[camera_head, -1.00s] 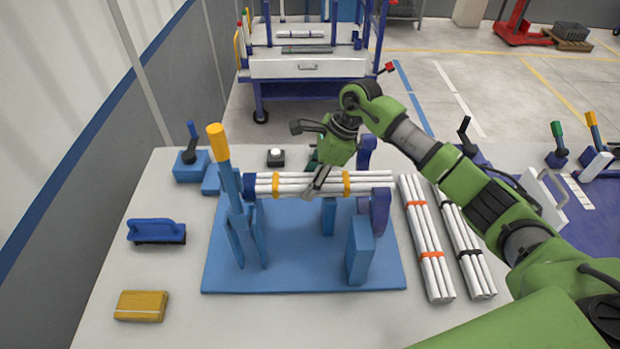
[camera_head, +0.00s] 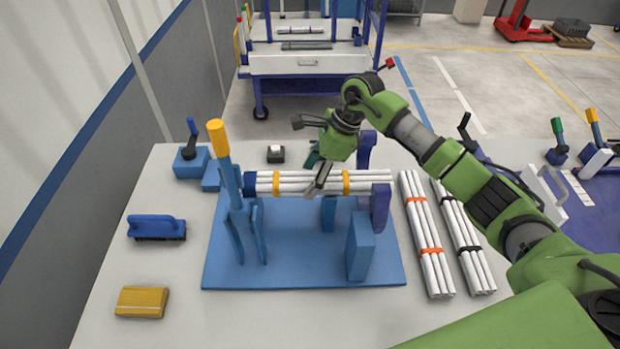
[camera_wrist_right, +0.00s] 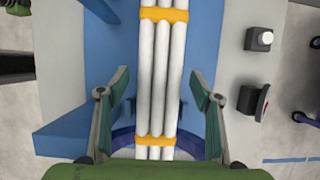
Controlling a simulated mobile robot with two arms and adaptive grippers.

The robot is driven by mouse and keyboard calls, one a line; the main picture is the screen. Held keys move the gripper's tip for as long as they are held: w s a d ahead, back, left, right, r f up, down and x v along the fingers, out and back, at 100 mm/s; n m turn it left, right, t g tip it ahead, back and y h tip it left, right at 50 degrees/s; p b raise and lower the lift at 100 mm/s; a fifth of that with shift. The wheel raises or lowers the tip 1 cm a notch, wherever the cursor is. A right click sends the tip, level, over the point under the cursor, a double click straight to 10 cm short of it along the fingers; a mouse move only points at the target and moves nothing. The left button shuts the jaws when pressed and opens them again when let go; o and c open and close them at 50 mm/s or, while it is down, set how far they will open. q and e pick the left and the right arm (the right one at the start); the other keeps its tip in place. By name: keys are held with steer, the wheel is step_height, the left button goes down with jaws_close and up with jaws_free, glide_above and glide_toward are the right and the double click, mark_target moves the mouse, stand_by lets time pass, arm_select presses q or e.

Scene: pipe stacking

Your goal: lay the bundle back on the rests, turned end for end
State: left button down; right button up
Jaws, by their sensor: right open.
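The bundle (camera_head: 292,183) of white pipes with two yellow bands lies level across the rests of the blue stand (camera_head: 300,270). Its left end carries a dark blue collar or sits in one at the blue post with a yellow top (camera_head: 217,140); I cannot tell which. Its right end lies by the purple rest (camera_head: 380,207). My right gripper (camera_head: 316,187) is over the bundle, near the right yellow band. In the right wrist view its open fingers (camera_wrist_right: 160,95) stand on both sides of the bundle (camera_wrist_right: 162,70), apart from it. My left gripper is not in view.
Two more bundles, one with orange bands (camera_head: 425,235) and one with black bands (camera_head: 463,235), lie right of the stand. A blue brush (camera_head: 157,228) and a yellow block (camera_head: 142,301) lie left. A small button box (camera_head: 276,154) stands behind.

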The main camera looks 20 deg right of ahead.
steer(key=b+v, duration=0.3)
steer(key=v, duration=0.6)
steer(key=shift+d+r+b, duration=0.2)
steer(key=shift+r+b, duration=0.1)
steer(key=shift+s+d+r, duration=0.2)
steer(key=shift+r, duration=0.4)
